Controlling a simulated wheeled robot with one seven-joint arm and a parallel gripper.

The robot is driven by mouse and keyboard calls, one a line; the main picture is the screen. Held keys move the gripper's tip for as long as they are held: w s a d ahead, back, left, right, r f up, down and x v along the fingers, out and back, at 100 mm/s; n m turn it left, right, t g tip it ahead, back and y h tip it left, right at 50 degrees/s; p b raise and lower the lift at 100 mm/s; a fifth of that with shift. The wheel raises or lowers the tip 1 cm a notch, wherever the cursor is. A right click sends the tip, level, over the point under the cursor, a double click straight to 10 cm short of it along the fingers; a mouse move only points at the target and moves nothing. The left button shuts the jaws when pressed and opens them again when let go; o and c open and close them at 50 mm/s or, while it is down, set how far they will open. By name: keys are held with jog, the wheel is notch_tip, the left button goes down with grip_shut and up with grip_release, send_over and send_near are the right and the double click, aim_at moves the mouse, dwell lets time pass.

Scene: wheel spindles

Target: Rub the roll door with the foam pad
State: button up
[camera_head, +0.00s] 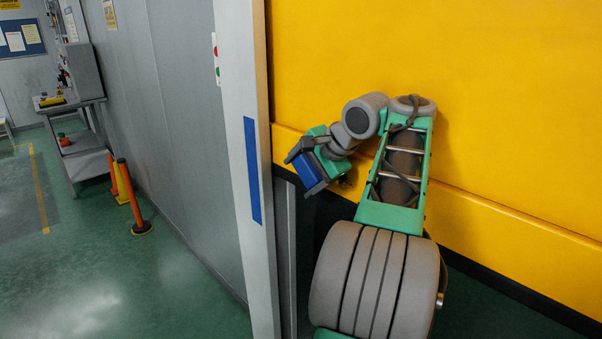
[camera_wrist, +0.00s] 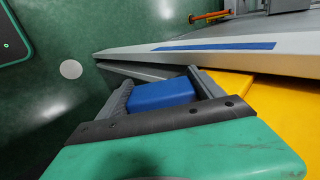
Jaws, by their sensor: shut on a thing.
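The yellow roll door (camera_head: 500,90) fills the right of the head view; its lower part also shows at the right of the wrist view (camera_wrist: 275,115). My gripper (camera_head: 306,164) is at the door's left edge, near its lower band. It is shut on the blue foam pad (camera_head: 310,173), and the fingers hide part of the pad. In the wrist view the pad (camera_wrist: 161,96) sits between my two dark fingers, with the yellow door beside the right finger. I cannot tell whether the pad touches the door.
A pale door post (camera_head: 258,80) with a blue strip (camera_head: 252,172) stands just left of my gripper. Orange posts (camera_head: 134,197) and a metal bench (camera_head: 85,155) line the grey wall farther back. The green floor (camera_head: 110,265) at left is clear.

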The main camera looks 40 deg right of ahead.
aim_at(316, 178)
jog(key=shift+s+p, duration=0.55)
jog(key=shift+s, duration=1.35)
jog(key=s+p, duration=0.2)
jog(key=s, duration=0.2)
jog(key=s+p, duration=0.2)
jog(key=s, duration=0.1)
jog(key=shift+s+d+r, duration=0.15)
jog(key=shift+s, duration=0.2)
jog(key=shift+w+p, duration=2.2)
jog(key=shift+w, duration=3.6)
jog(key=a+b, duration=0.1)
jog(key=a, duration=0.5)
jog(key=shift+b, duration=0.35)
jog(key=shift+a, duration=0.1)
